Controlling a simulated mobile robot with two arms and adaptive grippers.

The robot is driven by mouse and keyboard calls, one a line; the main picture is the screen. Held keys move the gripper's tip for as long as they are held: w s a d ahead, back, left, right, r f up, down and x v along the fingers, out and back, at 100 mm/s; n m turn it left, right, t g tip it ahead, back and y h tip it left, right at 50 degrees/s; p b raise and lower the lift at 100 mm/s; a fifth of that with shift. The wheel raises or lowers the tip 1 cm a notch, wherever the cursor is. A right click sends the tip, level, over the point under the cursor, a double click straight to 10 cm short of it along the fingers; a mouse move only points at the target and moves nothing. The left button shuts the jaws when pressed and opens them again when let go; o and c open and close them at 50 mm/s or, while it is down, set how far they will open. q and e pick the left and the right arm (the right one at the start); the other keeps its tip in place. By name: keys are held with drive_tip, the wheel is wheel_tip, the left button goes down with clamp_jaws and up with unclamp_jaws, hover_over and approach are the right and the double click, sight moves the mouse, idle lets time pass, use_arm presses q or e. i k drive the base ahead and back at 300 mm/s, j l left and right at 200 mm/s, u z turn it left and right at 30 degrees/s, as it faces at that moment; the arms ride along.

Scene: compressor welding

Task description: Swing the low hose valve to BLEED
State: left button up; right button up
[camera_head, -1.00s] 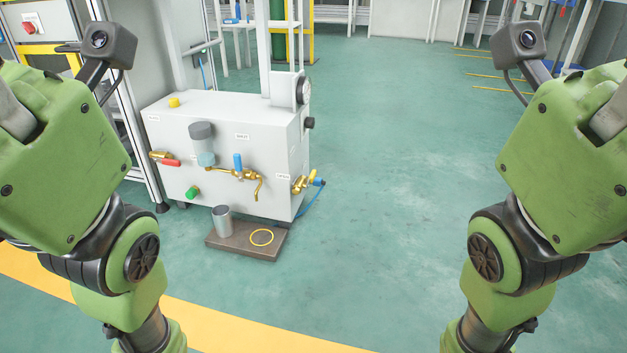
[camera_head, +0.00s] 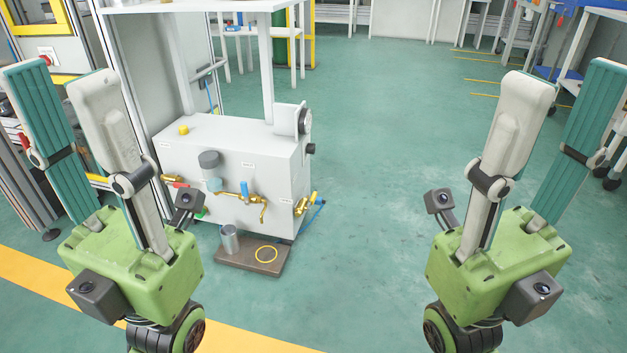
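A white compressor unit (camera_head: 225,150) stands on the floor left of centre. Low on its right end is a brass valve with a yellow handle (camera_head: 304,205), with a blue hose (camera_head: 313,216) running from it. A blue-handled brass valve (camera_head: 244,191) with a spout is on the front face. The valve labels are too small to read. My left gripper (camera_head: 58,80) is raised at the left, open and empty, in front of and apart from the unit. My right gripper (camera_head: 568,78) is raised at the right, open and empty, far from the valves.
A brown tray (camera_head: 240,262) on the floor before the unit bears a metal cup (camera_head: 229,238) and a yellow ring (camera_head: 266,254). A red-handled valve (camera_head: 180,184) sits on the unit's left. The green floor (camera_head: 390,200) right of the unit is clear.

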sight(314, 197)
drive_tip(key=i+l, duration=0.15)
drive_tip(key=l, duration=0.25)
drive_tip(key=i+l, duration=0.15)
drive_tip(key=l, duration=0.2)
drive_tip(key=i+l+u, duration=0.1)
drive_tip(key=l, duration=0.3)
drive_tip(key=i+l, duration=0.15)
drive_tip(key=l, duration=0.2)
drive_tip(key=i+l, duration=0.15)
drive_tip(key=l, duration=0.25)
drive_tip(key=u, duration=0.05)
